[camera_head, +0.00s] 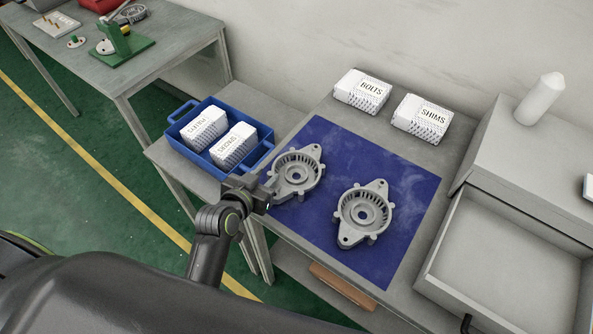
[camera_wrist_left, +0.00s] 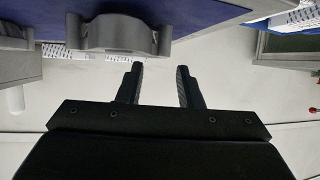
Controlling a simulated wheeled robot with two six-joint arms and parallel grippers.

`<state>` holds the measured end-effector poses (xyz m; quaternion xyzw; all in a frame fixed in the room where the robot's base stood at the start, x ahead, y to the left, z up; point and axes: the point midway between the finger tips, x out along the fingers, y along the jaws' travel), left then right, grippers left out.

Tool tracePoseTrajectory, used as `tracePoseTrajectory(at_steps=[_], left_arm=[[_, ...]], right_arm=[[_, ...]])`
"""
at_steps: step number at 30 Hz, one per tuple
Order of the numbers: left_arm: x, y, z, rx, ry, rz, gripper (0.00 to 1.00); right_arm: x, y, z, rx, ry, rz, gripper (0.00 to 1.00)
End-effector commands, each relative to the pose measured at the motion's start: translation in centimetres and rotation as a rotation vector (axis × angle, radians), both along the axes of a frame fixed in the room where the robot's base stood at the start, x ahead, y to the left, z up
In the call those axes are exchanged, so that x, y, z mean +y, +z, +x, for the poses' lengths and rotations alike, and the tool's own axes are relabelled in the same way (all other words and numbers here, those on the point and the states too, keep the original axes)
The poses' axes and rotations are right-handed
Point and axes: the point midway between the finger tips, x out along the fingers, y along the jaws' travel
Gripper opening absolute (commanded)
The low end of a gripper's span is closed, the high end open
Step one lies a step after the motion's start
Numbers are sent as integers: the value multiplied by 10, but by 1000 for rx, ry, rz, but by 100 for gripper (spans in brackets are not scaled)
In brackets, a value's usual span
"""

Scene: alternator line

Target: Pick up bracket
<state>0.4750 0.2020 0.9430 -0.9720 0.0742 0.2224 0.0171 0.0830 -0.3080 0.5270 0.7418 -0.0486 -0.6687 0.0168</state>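Two grey cast alternator brackets lie on a blue mat (camera_head: 325,150) on the table. In the head view, the left bracket (camera_head: 312,180) is farther back and the right bracket (camera_head: 380,210) is nearer the middle of the mat. My left gripper (camera_head: 265,195) is at the left bracket's near-left side, by the mat's edge. In the left wrist view, its two fingers (camera_wrist_left: 159,74) are apart with nothing between them. A grey bracket (camera_wrist_left: 118,33) shows beyond and left of the fingertips. I cannot tell whether a finger touches it. My right gripper is not in view.
A blue crate (camera_head: 176,141) with two white boxes stands left of the mat. White BOLTS (camera_head: 362,90) and SHIMS (camera_head: 420,119) boxes stand behind it. A grey open bin (camera_head: 510,262) is at the right. A second table (camera_head: 160,58) with a green fixture is at the back left.

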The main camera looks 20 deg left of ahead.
Motion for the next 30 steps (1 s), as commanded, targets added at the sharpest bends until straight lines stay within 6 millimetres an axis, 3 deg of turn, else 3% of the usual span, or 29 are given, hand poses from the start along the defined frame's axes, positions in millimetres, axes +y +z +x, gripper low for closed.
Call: tracePoseTrajectory(at_steps=[8, 21, 30], left_arm=[[-1, -5, 13, 0, 0, 1, 33], [-3, -19, 56, 0, 0, 0, 33], [-4, -22, 60, 0, 1, 0, 33]], right_arm=[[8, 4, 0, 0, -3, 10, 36], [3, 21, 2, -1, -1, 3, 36], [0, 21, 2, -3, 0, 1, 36]])
